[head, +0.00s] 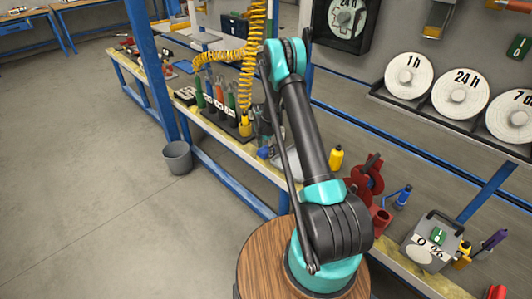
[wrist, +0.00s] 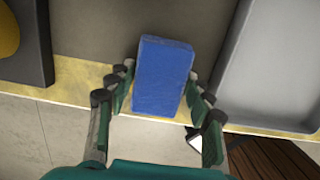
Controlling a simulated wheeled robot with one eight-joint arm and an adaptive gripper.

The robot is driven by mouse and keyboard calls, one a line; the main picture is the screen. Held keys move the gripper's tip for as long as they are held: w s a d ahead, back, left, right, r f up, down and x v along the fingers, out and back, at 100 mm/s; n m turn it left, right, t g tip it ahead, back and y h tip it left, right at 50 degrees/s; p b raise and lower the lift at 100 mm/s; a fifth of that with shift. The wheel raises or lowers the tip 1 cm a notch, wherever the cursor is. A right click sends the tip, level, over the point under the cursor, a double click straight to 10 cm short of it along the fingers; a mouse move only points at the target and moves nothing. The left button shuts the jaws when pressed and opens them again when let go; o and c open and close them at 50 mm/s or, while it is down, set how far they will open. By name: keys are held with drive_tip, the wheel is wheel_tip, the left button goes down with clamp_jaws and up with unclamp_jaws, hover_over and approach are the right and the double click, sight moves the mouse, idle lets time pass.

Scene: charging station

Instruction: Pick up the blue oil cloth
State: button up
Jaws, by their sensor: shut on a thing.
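The blue oil cloth (wrist: 163,75) is a folded, block-like blue piece in the middle of the wrist view. My gripper (wrist: 160,92) has one finger on each side of it and is shut on it. The cloth is near the front edge of the workbench (wrist: 85,72); I cannot tell whether it still touches the bench top. In the head view the cloth (head: 264,152) is a small blue patch below my gripper (head: 262,132), which my arm partly hides.
A grey tray (wrist: 232,75) lies close on the right of the cloth. A dark holder with a yellow round thing (wrist: 8,35) is on the left. Several bottles stand in a rack (head: 222,121). A red vise (head: 366,180) is farther right. A grey bucket (head: 177,157) stands on open floor.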

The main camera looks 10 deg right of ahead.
sight(266, 149)
drive_tip(key=shift+c, duration=1.1)
drive_tip(key=shift+r, duration=0.15)
wheel_tip(266, 149, up, 20)
